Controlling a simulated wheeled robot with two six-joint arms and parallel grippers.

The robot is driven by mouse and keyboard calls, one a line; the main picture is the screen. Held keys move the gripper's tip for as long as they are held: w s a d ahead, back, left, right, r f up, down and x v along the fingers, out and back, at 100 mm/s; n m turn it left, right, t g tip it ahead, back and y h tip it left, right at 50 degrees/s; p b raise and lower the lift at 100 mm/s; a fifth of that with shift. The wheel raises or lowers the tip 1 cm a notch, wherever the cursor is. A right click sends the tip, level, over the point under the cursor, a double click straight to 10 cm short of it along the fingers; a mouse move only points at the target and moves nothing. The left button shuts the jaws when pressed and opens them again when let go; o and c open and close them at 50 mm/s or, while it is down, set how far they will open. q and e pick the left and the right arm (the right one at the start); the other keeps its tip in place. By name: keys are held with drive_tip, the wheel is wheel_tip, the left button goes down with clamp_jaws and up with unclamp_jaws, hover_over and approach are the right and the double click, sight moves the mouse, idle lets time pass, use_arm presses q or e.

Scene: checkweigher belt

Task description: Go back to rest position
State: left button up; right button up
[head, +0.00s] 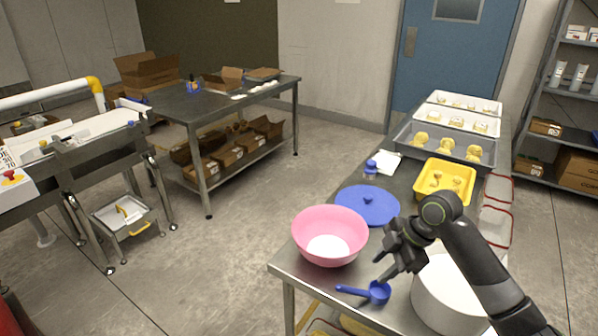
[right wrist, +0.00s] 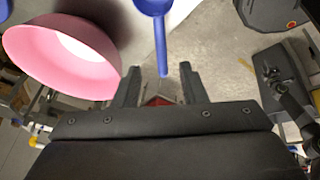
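My right gripper (head: 388,272) is over the near end of the steel table, above and beside a blue scoop (head: 378,292). In the right wrist view its two fingers (right wrist: 159,80) are apart with nothing clamped. The tip of the scoop's handle (right wrist: 160,50) shows between them there. In the head view the scoop lies on the table with its handle to the left. A pink bowl (head: 330,225) with white contents stands left of the gripper. A dark arm-like shape (right wrist: 290,105) at the right wrist view's right edge may be my left arm; its fingers are unclear.
A white round tub (head: 447,300) stands close beside my right forearm. A blue lid (head: 367,205), a yellow tray (head: 446,178) and a grey tray (head: 467,147) lie farther back. The conveyor (head: 90,128) and second table (head: 215,102) stand left, across open floor.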

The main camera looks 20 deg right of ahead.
drive_tip(key=s+a+f+m+h, duration=0.25)
drive_tip(key=s+f+m, duration=0.45)
drive_tip(key=s+f, duration=0.45)
drive_tip(key=s+m+t+h, duration=0.1)
drive_tip(key=s+m+h, duration=0.2)
drive_tip(key=s+m, duration=0.95)
drive_tip(key=s+d+f+n+g, duration=0.1)
drive_tip(key=s+f, duration=0.1)
drive_tip(key=f, duration=1.2)
drive_tip(key=s+d+f+n, duration=0.1)
drive_tip(key=f+n, duration=0.1)
drive_tip(key=f, duration=1.1)
drive_tip(key=s+a+f+g, duration=0.1)
drive_tip(key=s+f, duration=1.3)
drive_tip(key=shift+s+a, duration=0.3)
